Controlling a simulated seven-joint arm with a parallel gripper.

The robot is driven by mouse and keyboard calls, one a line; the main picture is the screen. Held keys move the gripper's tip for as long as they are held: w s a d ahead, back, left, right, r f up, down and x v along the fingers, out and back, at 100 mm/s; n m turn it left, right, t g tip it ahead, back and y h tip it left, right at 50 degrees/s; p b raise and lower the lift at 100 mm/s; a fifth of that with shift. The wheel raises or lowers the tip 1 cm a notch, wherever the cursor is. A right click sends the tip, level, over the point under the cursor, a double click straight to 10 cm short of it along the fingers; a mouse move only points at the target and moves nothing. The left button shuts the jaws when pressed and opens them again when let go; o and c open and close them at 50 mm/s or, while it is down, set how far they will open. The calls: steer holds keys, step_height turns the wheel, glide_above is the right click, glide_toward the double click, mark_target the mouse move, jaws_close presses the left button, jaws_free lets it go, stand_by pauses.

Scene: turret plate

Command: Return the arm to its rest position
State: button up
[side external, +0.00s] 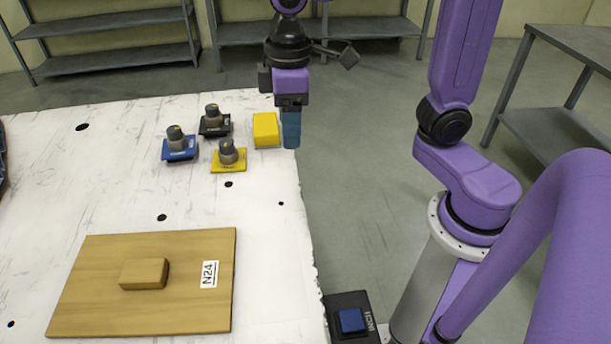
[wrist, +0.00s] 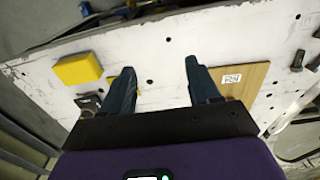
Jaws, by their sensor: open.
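My gripper (side external: 291,136) hangs with its teal fingers pointing down near the table's far right edge, just right of the yellow block. In the wrist view, my gripper (wrist: 160,70) has its two fingers wide apart with nothing between them. The arm is purple and reaches in from the right of the side view. The yellow block (side external: 265,130) sits on the white table and is apart from the fingers as far as I can tell. A yellow block also shows in the wrist view (wrist: 78,69), left of the fingers.
Dark knobs stand on a blue plate (side external: 180,150), a black plate (side external: 214,127) and a yellow plate (side external: 229,163). A wooden board (side external: 90,275) labelled N24 carries a wooden block (side external: 145,274). A blue button (side external: 352,320) is at the table's right edge. Mid-table is clear.

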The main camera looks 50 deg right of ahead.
steer(key=s+d+f+n, duration=0.2)
steer(key=s+d+f, duration=0.1)
steer(key=s, duration=0.4)
steer(key=s+d+f+n, duration=0.1)
steer(key=s+d+f, duration=0.2)
steer(key=s, duration=0.5)
steer(key=shift+s+d+n, duration=0.2)
steer(key=shift+d+n, duration=0.2)
steer(key=shift+d, duration=0.4)
